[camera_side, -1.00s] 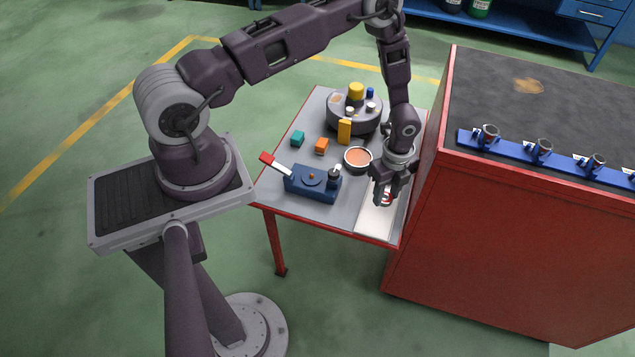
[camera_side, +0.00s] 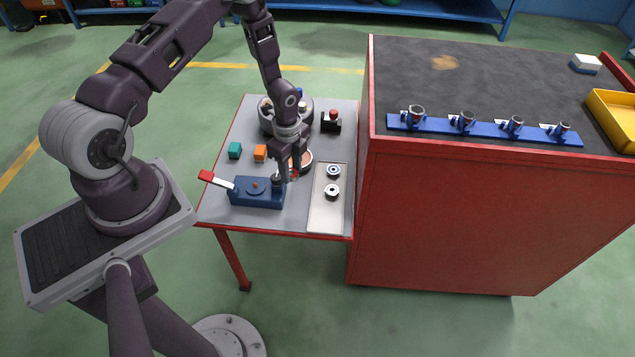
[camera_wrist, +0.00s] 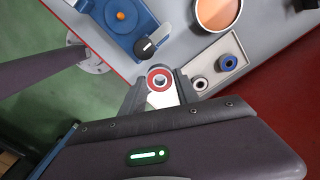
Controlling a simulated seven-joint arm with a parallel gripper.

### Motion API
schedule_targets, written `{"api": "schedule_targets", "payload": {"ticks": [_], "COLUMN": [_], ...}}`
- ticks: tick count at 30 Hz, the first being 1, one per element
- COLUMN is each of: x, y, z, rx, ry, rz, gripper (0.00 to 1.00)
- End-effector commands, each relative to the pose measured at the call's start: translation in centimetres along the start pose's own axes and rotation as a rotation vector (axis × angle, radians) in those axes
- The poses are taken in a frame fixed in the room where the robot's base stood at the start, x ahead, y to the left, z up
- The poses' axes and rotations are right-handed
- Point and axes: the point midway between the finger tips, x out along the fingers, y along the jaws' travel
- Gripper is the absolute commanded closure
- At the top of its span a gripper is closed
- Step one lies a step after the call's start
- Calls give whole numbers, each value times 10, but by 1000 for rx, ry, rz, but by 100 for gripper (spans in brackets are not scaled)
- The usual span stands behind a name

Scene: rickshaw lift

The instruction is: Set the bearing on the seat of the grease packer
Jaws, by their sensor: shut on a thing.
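The grease packer (camera_side: 256,193) is a blue block with a red-tipped lever, a round disc with an orange centre on top and a black knob-like part at its right end. It also shows in the wrist view (camera_wrist: 118,25). My gripper (camera_side: 289,174) is above and beside the packer's right end, fingers pointing down. It is shut on a red-ringed bearing (camera_wrist: 159,79), which in the wrist view appears just below the black part (camera_wrist: 149,46), apart from it. The side view mostly hides the bearing behind the fingers.
A pale tray (camera_side: 322,217) on the right holds a blue-ringed bearing (camera_side: 333,170) and a dark-ringed one (camera_side: 332,190). A bowl of orange grease (camera_wrist: 217,13) stands behind my gripper. Teal (camera_side: 235,150) and orange (camera_side: 260,153) blocks lie left. A tall red cabinet (camera_side: 450,220) borders the table.

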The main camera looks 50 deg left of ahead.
Motion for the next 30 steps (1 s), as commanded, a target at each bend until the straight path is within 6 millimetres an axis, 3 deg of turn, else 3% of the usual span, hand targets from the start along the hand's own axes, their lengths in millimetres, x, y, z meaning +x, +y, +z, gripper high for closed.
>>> {"api": "schedule_targets", "payload": {"ticks": [1,3,6,9,14,24,30], "x": [-3,-7,-11,-14,-7,33,44], "y": [7,19,35,44,47,47,47], "z": [24,54,83,99,103,102,102], "rx": [-66,-149,-242,-295,-312,-310,-309], "ry": [0,0,2,3,4,3,3], "rz": [1,2,3,2,1,3,1], "gripper": [100,100,100,100,100,100,100]}}
